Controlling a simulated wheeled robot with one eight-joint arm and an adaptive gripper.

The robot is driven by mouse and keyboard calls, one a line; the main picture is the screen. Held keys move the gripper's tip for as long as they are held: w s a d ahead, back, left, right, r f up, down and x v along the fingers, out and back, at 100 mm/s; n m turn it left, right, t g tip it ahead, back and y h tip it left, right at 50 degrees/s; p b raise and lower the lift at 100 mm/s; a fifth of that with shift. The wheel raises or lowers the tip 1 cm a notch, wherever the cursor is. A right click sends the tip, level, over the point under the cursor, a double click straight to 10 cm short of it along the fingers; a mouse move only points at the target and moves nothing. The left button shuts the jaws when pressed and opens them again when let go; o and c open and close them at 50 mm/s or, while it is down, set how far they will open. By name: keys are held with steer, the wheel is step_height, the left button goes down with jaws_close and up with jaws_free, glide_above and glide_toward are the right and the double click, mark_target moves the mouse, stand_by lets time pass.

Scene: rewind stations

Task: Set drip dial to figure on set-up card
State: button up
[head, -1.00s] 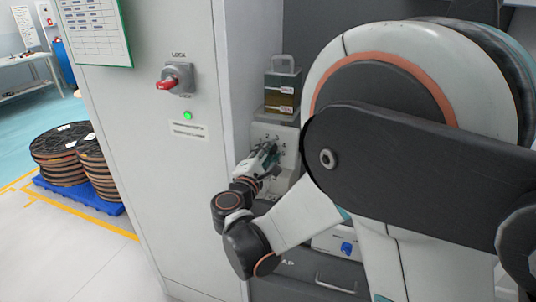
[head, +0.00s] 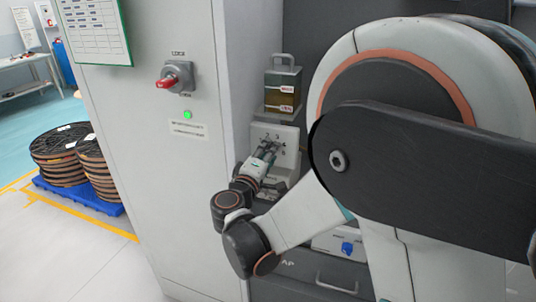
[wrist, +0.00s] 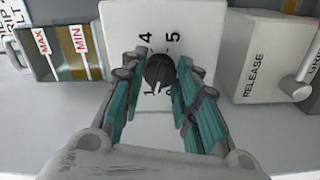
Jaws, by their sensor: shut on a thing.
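The drip dial is a dark round knob (wrist: 160,72) on a pale plate (wrist: 124,24) in the wrist view. Figures 4 and 5 show above it and a 1 at its lower left; other figures are covered by the fingers. A thin pale mark shows on the knob's lower part, but which figure it matches I cannot tell. My gripper (wrist: 161,70) has its teal fingers on either side of the knob, shut on it. In the head view my gripper (head: 268,152) is at the dial plate (head: 289,133) and hides the knob.
An oil reservoir (head: 282,88) with MAX and MIN labels stands above the plate. A RELEASE box with a lever (wrist: 262,62) is to the right in the wrist view. A cabinet with a red switch (head: 168,83) and green-framed sheet (head: 96,30) stands left; its text is too small to read.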

steer(key=shift+m, duration=4.9)
steer(key=o, duration=1.1)
steer(key=shift+c, duration=0.2)
steer(key=shift+s, duration=0.1)
steer(key=v, duration=1.1)
steer(key=shift+s+a, duration=0.15)
steer(key=shift+s, duration=0.25)
